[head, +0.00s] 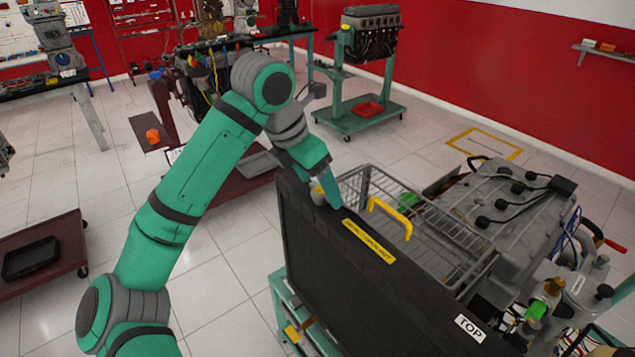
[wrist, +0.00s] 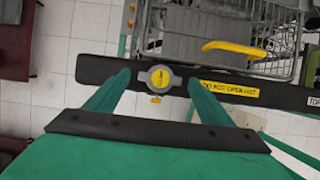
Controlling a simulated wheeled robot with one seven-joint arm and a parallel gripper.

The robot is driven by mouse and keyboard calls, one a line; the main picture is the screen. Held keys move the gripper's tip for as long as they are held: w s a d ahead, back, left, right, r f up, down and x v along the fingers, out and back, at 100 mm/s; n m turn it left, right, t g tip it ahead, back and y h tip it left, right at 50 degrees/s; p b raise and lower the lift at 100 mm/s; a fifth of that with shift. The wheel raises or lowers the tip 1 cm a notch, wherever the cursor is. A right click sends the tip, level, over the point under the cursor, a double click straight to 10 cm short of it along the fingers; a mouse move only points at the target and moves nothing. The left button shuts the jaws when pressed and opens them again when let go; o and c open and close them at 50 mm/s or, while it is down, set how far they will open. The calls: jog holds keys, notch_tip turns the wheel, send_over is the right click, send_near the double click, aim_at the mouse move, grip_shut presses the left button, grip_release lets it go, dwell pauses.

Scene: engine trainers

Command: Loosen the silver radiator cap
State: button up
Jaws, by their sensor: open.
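The silver radiator cap (wrist: 151,76) sits on the black top edge of the radiator (wrist: 100,66) in the wrist view. It is a grey disc with a yellow centre, and a small yellow piece shows just below it. In the head view the cap (head: 318,197) is partly hidden at the radiator's upper left corner. My gripper (wrist: 159,82) is open, with one green finger on each side of the cap. A gap shows between each finger and the cap. In the head view my gripper (head: 326,188) reaches down over that corner.
A yellow warning label (head: 369,241) lies on the radiator top, right of the cap. A wire basket (head: 440,235) with a yellow handle (head: 391,216) stands close behind. The grey engine (head: 510,205) is at the right. Open tiled floor lies left of the radiator.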

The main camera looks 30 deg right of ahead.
jog(key=shift+c, duration=0.3)
jog(key=c, duration=1)
jog(key=shift+n, duration=0.4)
jog(key=n+t, duration=0.1)
jog(key=n, duration=0.1)
jog(key=shift+s+n, duration=0.15)
jog(key=shift+n, duration=0.25)
jog(key=n+t, duration=0.1)
jog(key=n, duration=0.1)
jog(key=n+t+y, duration=0.1)
jog(key=n, duration=0.2)
jog(key=shift+s+d+y, duration=0.2)
jog(key=shift+y, duration=0.1)
jog(key=n, duration=0.1)
jog(key=n+y, duration=0.1)
jog(key=n, duration=0.2)
jog(key=shift+s+d+r+n+t+y, duration=0.1)
jog(key=shift+d+n+t+y, duration=0.2)
jog(key=shift+n+t, duration=0.1)
jog(key=shift+d+n+y, duration=0.15)
jog(key=shift+n+y, duration=0.75)
jog(key=shift+n, duration=1.4)
